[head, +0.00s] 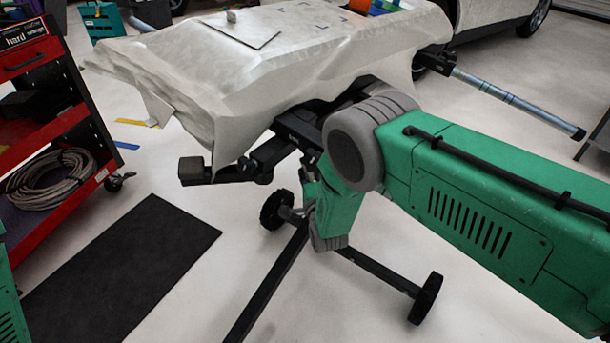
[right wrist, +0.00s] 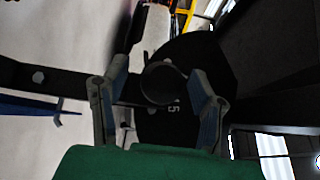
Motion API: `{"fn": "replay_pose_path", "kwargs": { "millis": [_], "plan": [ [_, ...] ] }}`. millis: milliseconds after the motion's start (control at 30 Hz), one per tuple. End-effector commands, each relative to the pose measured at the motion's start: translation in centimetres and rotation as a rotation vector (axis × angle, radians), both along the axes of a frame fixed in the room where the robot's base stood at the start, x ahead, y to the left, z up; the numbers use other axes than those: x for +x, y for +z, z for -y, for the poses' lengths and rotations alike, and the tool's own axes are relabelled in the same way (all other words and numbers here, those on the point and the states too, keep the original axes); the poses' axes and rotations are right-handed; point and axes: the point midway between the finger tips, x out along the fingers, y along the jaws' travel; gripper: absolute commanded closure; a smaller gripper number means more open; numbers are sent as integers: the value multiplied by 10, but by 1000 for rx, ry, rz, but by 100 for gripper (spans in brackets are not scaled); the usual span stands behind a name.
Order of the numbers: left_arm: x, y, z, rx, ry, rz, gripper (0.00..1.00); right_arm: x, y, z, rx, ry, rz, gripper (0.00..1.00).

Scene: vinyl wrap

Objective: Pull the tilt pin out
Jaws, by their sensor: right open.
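In the right wrist view, a dark round ring or knob (right wrist: 162,84), likely the tilt pin's handle, stands in front of a black disc (right wrist: 222,75) with white marks. My right gripper (right wrist: 156,76) is open, with one finger on each side of the ring. I cannot tell whether either finger touches it. In the head view, my green right arm reaches under the draped stand (head: 285,125), and my right gripper (head: 309,172) is small and partly hidden near its black tilt mechanism. The pin cannot be made out there. My left gripper is not in view.
A pale sheet (head: 270,75) covers the stand's top. The stand's wheeled black legs (head: 270,285) spread over the floor. A red tool cart (head: 45,60) with a coiled hose stands left, beside a dark mat (head: 125,265). A car (head: 490,20) is behind.

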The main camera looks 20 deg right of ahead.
Motion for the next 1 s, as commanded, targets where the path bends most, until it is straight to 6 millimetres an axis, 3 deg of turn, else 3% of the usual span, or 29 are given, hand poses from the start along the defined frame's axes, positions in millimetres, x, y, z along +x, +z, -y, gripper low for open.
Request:
{"fn": "replay_pose_path", "kwargs": {
  "millis": [100,233,267,433,633,867,900,967,1000],
  "plan": [
    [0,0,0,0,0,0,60,0,0,0,0,0,0,51],
    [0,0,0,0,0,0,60,0,0,0,0,0,0,97],
    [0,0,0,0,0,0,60,0,0,0,0,0,0,100],
    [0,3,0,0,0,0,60,-3,0,-3,1,0,-2,100],
    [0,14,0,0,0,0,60,-17,0,-22,2,-1,-4,100],
    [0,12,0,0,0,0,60,-19,-3,-24,0,1,-5,100],
    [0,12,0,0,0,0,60,-19,-3,-24,0,1,-6,64],
    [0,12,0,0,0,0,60,-19,-3,-24,0,1,-6,47],
    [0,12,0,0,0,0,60,-19,-3,-24,0,1,-6,47]
  ]
}}
